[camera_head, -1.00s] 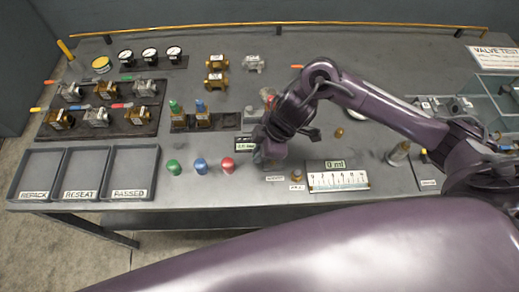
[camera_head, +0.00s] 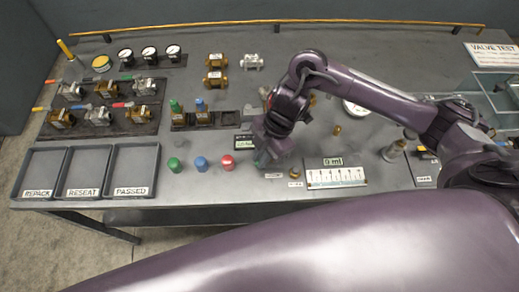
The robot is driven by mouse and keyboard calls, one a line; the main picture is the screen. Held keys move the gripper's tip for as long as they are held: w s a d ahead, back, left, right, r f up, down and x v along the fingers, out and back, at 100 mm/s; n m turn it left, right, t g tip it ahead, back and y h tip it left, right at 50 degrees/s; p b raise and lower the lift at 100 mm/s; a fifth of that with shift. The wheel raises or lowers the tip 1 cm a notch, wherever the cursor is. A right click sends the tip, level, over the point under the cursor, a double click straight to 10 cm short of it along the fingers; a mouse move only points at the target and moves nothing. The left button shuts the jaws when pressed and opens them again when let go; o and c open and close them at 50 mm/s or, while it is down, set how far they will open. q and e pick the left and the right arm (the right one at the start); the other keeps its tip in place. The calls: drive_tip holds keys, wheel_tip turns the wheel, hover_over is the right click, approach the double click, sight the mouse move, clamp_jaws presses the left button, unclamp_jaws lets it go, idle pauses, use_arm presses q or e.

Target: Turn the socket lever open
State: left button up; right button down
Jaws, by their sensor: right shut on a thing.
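My right arm reaches in from the right, and its gripper (camera_head: 263,157) points down at the bench beside a small dark display (camera_head: 243,140). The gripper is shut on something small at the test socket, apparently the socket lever. The gripper and wrist hide the lever and most of the socket, so the lever's angle cannot be told. My left gripper is not in view.
Red (camera_head: 227,162), blue (camera_head: 201,164) and green (camera_head: 174,165) caps stand left of the gripper. Three trays (camera_head: 133,146) lie at the left front. Several valves stand on a dark rack (camera_head: 125,128). A scale plate (camera_head: 336,178) lies to the right.

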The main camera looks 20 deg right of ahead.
drive_tip(key=n+p, duration=0.1)
drive_tip(key=n, duration=0.1)
drive_tip(key=s+n+g+p, duration=0.1)
drive_tip(key=d+n+h+p, duration=0.1)
drive_tip(key=n, duration=0.1)
drive_tip(key=shift+s+r+n+g, duration=0.2)
drive_tip(key=shift+r+n+g, duration=0.1)
drive_tip(key=shift+g, duration=0.1)
drive_tip(key=n, duration=0.1)
drive_tip(key=n+h+p, duration=0.1)
drive_tip(key=shift+s+d+f+n+g, duration=0.1)
drive_tip(key=shift+s+d+n+g, duration=0.2)
drive_tip(key=shift+s+d+f+n+g+h+p, duration=0.15)
drive_tip(key=shift+d+n+h+p, duration=0.2)
drive_tip(key=shift+n, duration=0.55)
drive_tip(key=shift+s+d+n+g+h+p, duration=0.2)
drive_tip(key=shift+n+h+p, duration=0.1)
drive_tip(key=shift+n, duration=0.6)
drive_tip(key=c, duration=1.5)
unclamp_jaws()
drive_tip(key=shift+o, duration=0.2)
drive_tip(key=shift+v, duration=3.9)
